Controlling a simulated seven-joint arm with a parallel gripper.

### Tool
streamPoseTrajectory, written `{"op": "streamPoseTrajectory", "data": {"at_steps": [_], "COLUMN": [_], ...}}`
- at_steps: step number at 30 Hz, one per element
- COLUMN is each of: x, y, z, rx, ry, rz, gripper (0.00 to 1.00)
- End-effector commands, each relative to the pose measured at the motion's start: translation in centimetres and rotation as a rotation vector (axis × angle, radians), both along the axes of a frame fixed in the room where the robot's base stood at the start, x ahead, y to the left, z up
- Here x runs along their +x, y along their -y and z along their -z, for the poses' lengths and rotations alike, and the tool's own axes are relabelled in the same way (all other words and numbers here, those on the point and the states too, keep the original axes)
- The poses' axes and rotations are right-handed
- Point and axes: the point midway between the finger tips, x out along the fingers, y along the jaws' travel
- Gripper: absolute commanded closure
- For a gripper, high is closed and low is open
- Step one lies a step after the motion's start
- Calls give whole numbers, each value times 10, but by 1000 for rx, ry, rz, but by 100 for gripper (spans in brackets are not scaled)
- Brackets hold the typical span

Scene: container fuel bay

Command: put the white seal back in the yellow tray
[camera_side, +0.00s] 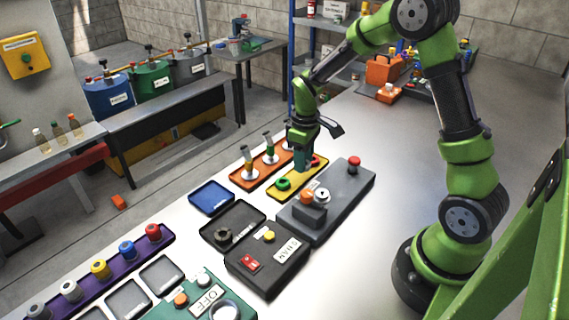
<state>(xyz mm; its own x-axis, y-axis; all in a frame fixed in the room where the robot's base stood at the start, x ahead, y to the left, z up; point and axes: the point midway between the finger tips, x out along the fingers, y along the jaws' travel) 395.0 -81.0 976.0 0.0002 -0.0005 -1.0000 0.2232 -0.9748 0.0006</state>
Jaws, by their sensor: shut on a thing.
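The yellow tray (271,197) lies on the pale table, left of a grey control box. A green ring seal (283,184) lies in its near part, and a red ring seal (316,160) shows at its far part. My gripper (302,168) points down over the tray's middle, between the green and red seals. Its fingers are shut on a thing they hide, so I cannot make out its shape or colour. I cannot pick out the white seal for sure. A pale round piece with a dark centre (322,194) is on the grey control box; it may be a dial.
The grey control box (345,196) has a red button. An orange tray (240,181) with upright tubes is left of the yellow tray. A blue tray (211,199), a dark tray (208,236) holding a dark ring, and a black switch box (268,282) are nearer.

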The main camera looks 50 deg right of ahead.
Motion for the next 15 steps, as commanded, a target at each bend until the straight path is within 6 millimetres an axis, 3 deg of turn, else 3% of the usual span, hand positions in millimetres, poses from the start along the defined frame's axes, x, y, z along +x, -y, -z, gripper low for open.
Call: {"op": "streamPoseTrajectory", "data": {"at_steps": [7, 12, 15], "x": [18, 15, 16], "y": [4, 3, 3], "z": [2, 31, 37], "rx": [0, 0, 1], "ry": [0, -4, -2], "rz": [0, 0, 1], "gripper": [88, 88, 88]}}
